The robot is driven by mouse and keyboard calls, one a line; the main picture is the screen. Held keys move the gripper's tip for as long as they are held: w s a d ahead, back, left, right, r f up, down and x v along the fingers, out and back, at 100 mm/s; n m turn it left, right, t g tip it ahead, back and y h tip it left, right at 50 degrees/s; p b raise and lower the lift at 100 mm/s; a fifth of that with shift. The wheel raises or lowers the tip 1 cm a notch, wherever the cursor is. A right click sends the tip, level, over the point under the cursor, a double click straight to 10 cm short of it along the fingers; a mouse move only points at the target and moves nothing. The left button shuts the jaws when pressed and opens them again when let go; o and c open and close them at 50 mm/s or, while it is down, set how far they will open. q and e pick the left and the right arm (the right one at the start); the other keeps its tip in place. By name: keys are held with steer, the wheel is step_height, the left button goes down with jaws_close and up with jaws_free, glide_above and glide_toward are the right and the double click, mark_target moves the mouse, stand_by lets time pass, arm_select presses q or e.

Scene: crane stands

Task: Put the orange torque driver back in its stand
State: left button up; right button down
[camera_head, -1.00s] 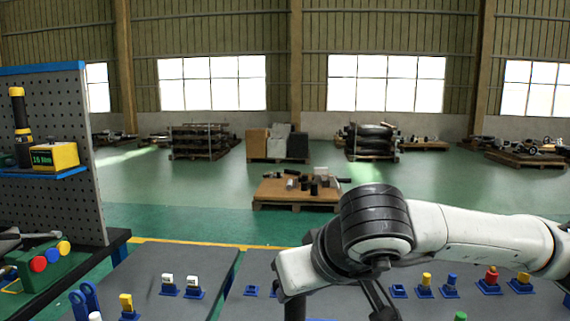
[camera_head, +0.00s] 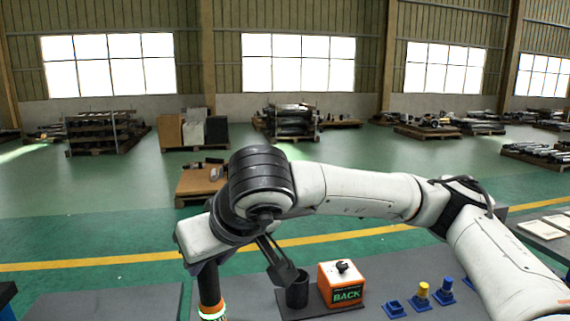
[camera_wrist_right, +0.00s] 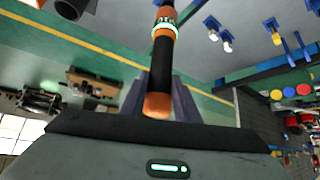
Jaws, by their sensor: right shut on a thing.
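The torque driver (camera_head: 211,298) is black with orange parts and a bright green-white ring. My right gripper (camera_wrist_right: 160,90) is shut on it, and in the head view the driver hangs below my white hand. In the right wrist view the driver (camera_wrist_right: 164,60) lies between the fingers, its orange end near the palm. A dark round holder (camera_head: 297,291) beside an orange box (camera_head: 342,284) marked BACK looks like the stand; it is right of the driver and apart from it. The driver's lower end is cut off in the head view. My left gripper is not in view.
Small blue holders (camera_head: 394,308), some with yellow or blue pieces, stand right of the orange box. A grey table (camera_head: 100,303) lies at the lower left. Pallets with goods stand far back on the green floor. Papers (camera_head: 541,229) lie at the far right.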

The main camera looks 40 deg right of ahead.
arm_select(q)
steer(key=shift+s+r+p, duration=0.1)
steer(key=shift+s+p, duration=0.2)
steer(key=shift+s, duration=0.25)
arm_select(e)
steer(key=w+d+r+m+h, duration=0.1)
steer(key=d+r, duration=0.3)
steer(key=d, duration=0.8)
steer(key=w+d+r+m+h, duration=0.1)
steer(key=w+d+r+m, duration=0.2)
steer(key=d, duration=1)
step_height(320, 180, up, 3)
steer(key=shift+f+g+h, duration=0.2)
steer(key=shift+g+h, duration=0.1)
steer(key=shift+h, duration=0.1)
arm_select(q)
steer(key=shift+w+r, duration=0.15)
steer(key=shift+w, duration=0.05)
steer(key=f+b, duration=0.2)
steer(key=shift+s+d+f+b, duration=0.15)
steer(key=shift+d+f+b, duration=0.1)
steer(key=shift+b, duration=0.1)
arm_select(e)
step_height(320, 180, down, 6)
steer(key=shift+r, duration=0.15)
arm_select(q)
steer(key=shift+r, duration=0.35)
